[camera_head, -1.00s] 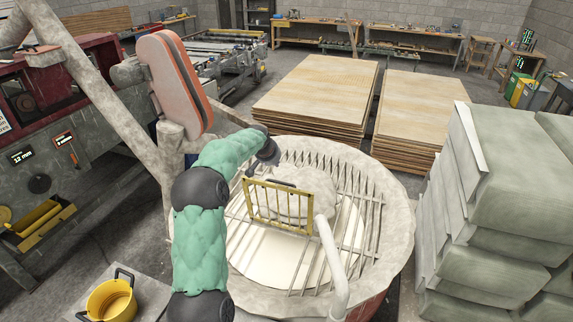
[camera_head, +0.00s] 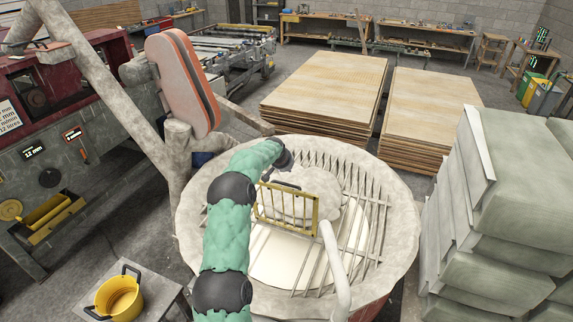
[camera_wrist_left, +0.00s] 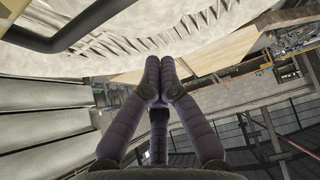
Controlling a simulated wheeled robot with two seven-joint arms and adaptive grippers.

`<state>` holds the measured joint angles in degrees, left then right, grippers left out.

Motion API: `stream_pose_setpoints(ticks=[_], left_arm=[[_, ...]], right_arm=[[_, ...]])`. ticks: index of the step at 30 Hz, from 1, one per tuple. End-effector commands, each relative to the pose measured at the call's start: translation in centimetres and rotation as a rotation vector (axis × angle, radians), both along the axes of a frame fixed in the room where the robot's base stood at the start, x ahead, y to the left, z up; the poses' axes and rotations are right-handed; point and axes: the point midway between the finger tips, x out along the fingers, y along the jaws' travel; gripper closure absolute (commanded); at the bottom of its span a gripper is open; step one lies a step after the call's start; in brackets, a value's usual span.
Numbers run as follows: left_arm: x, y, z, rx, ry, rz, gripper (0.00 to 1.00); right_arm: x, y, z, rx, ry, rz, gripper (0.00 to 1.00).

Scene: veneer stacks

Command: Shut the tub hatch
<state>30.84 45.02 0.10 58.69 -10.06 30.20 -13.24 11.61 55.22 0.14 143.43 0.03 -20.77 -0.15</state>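The tub (camera_head: 402,205) is a round, pale, plaster-crusted vessel with a bar grate across its top. Its hatch (camera_head: 287,208) is a yellow barred frame standing raised and tilted over the grate. A dark handle (camera_head: 284,185) shows near the hatch's upper edge. My left gripper (camera_head: 287,160) is above the far part of the tub, just beyond the hatch. In the left wrist view, its fingers (camera_wrist_left: 161,75) meet at the tips with nothing visible between them. A black bar handle (camera_wrist_left: 85,27) shows at upper left there, apart from the fingers. My right gripper is not visible.
A pale curved pipe (camera_head: 335,265) rises at the tub's near side. Stacked grey-green sacks (camera_head: 515,190) stand close on the right. Veneer stacks (camera_head: 325,85) lie behind the tub. A yellow bucket (camera_head: 119,297) sits on a stand at lower left.

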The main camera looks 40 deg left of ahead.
Motion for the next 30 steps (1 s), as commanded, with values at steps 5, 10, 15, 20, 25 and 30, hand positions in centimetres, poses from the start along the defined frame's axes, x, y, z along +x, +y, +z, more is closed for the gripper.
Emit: stream_pose_setpoints(ticks=[5,10,15,20,25,30], left_arm=[[0.5,0.2,-1.0,-0.001,0.001,0.001,1.00],[-0.8,-0.2,-1.4,0.000,0.001,0.000,1.00],[-2.1,-0.7,-1.8,-0.001,0.002,0.000,1.00],[-2.8,-0.9,-2.1,0.000,0.001,0.000,1.00],[-3.0,-1.0,-2.3,0.000,0.001,0.000,1.00],[-3.0,-1.0,-2.3,0.000,0.001,0.000,1.00]], right_arm=[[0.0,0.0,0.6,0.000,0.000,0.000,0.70],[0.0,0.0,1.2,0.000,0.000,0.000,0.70],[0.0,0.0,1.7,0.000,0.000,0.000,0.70],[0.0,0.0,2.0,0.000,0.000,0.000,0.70],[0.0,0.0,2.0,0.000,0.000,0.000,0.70],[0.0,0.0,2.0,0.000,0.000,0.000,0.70]])
